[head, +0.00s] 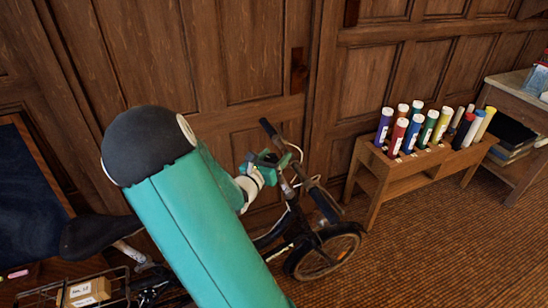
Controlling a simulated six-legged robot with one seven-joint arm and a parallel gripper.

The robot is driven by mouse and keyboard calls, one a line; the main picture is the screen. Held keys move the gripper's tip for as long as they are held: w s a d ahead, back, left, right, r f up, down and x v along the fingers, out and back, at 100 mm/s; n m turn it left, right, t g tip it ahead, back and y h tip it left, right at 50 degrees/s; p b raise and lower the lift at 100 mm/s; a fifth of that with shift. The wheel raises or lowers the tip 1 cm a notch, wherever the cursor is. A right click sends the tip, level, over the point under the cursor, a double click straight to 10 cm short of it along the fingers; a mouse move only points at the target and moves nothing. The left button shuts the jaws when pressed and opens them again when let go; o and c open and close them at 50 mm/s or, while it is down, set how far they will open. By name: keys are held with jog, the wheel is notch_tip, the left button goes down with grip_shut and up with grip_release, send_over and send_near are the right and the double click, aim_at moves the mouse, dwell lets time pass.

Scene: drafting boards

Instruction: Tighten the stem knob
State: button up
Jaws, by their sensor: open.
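A dark bicycle (302,238) stands in front of the wood-panelled wall, with its front wheel to the right. Its handlebar has a dark grip (269,130) at the far side and another grip (325,203) nearer me. My teal gripper (277,160) is open beside the handlebar and stem area, and overlaps it in the picture. I cannot make out the stem knob; it is too small or hidden by the gripper. Whether the jaws touch anything is unclear. My teal arm hides the middle of the bicycle.
A wooden rack (385,172) with several coloured tubes stands right of the bicycle. A side table (510,95) is at the right edge. The saddle (98,237) and a wire basket with a cardboard box (88,292) are at lower left. Carpet (440,250) at lower right is clear.

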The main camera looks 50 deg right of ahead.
jog(key=c, duration=1)
jog(key=shift+o, duration=0.2)
